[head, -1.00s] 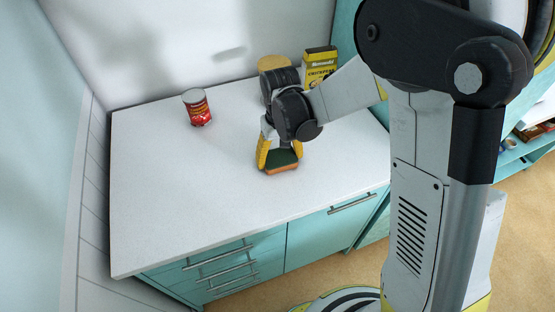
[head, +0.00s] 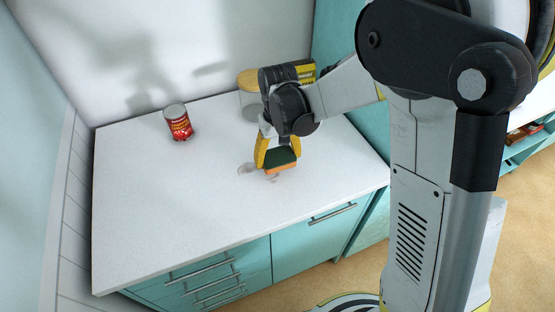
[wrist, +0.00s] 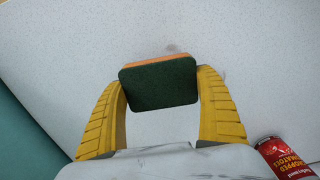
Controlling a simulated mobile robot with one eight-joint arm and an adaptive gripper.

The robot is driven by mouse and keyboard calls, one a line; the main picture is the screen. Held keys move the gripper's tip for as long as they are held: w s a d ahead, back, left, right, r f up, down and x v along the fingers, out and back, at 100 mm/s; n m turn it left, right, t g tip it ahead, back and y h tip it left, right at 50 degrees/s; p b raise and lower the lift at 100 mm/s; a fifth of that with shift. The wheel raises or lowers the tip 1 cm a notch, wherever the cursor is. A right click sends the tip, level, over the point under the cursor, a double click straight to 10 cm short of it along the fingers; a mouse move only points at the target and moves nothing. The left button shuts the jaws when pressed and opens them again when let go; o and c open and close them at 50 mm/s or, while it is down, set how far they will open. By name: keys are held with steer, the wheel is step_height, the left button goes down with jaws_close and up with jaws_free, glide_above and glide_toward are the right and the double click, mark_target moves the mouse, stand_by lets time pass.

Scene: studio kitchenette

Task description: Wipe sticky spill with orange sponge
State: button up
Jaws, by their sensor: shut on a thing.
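My gripper (head: 278,150) is over the white countertop. Its yellow fingers are shut on the sponge (head: 283,159), which has a dark green top and an orange underside. In the wrist view the sponge (wrist: 160,85) sits between the two fingers, green face toward the camera. Whether the sponge touches the counter, I cannot tell.
A red tomato can (head: 178,122) stands to the left at the back of the counter (head: 160,220). The counter's front and left are clear.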

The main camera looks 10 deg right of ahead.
mark_target(279, 156)
steer(key=shift+r+p, duration=1.25)
steer(key=shift+r, duration=0.95)
steer(key=shift+d, duration=0.1)
